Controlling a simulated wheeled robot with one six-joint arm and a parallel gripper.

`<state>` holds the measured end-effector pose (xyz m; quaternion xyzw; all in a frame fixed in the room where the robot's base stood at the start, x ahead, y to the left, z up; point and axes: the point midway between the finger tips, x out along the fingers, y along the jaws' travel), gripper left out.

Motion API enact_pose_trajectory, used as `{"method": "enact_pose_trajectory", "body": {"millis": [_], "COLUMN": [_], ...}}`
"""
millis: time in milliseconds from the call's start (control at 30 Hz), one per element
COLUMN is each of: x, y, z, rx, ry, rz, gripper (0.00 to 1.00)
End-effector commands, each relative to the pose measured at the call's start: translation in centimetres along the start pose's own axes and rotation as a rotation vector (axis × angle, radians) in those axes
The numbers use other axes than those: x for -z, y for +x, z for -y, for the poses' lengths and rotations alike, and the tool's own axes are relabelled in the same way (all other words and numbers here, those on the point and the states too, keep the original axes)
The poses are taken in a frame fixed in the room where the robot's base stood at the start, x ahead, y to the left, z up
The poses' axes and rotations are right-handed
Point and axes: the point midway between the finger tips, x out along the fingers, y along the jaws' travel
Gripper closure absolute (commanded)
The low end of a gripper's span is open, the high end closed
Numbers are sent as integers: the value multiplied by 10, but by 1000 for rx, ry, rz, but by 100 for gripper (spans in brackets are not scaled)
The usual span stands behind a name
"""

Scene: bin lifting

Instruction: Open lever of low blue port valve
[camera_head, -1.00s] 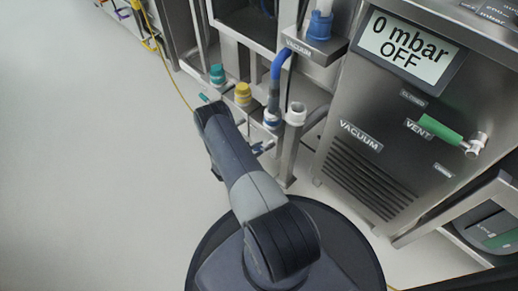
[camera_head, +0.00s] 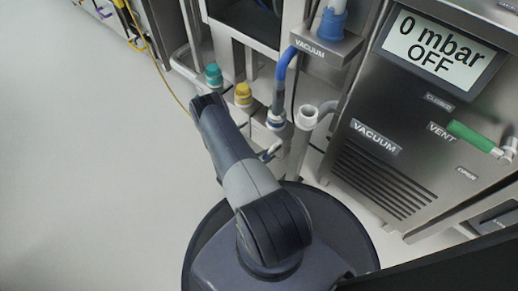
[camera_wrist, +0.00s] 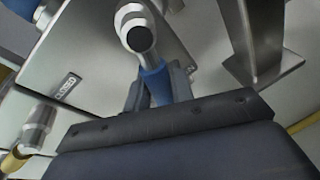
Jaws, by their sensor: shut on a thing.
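In the wrist view the blue valve lever (camera_wrist: 157,84) runs down from a round metal valve end (camera_wrist: 139,36). My gripper (camera_wrist: 159,85) is shut on the blue lever, one dark finger on each side. In the head view the low blue port (camera_head: 276,121) has a blue hose joined to its top. My arm hides most of my gripper there, and the lever under the port cannot be made out clearly. A small plate reading "CLOSED" (camera_wrist: 67,85) is on the metal panel left of the lever in the wrist view.
A yellow lever (camera_wrist: 13,160) on another metal valve is close at the lower left of the wrist view. Green (camera_head: 214,74) and yellow (camera_head: 243,95) ports stand left of the blue one. A metal bracket (camera_wrist: 262,45) is at right. Open floor (camera_head: 90,180) lies left.

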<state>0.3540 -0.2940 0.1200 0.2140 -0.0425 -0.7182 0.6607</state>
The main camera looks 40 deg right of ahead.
Motion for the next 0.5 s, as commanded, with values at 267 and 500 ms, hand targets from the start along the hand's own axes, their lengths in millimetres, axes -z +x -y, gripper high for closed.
{"method": "enact_pose_trajectory", "body": {"millis": [267,500], "x": [0,-2], "y": [2,3], "z": [13,19], "rx": [41,63], "ry": [-201,-312], "rz": [39,60], "gripper": [100,100]}}
